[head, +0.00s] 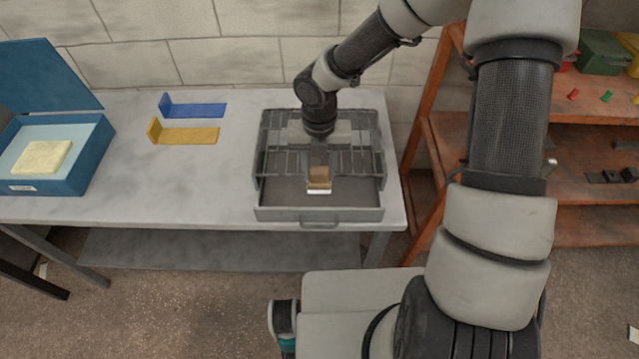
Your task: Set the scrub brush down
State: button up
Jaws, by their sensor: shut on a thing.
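The scrub brush (319,187) shows as a small block with a brown upper part, a tan band and a pale lower edge. My gripper (318,171) points down and is shut on it. The brush is over the open drawer (282,197) of a grey metal unit at the right end of the bench. I cannot tell whether the brush touches the drawer floor. The arm's end hides part of the unit behind it.
The grey bench (150,190) has a blue L-shaped piece (196,110), a yellow L-shaped piece (186,135) and an open blue box (88,165) with a pale yellow block (43,157). A wooden shelf (590,160) stands at right.

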aim_at(320, 170)
notch_tip(320, 170, down, 8)
jog(key=shift+r+b, duration=0.1)
jog(key=shift+b, duration=0.25)
jog(key=o, duration=1)
jog(key=shift+f, duration=0.2)
jog(key=shift+c, duration=0.2)
notch_tip(320, 170, up, 12)
jog(key=shift+r+p, duration=0.2)
jog(key=shift+p, duration=0.6)
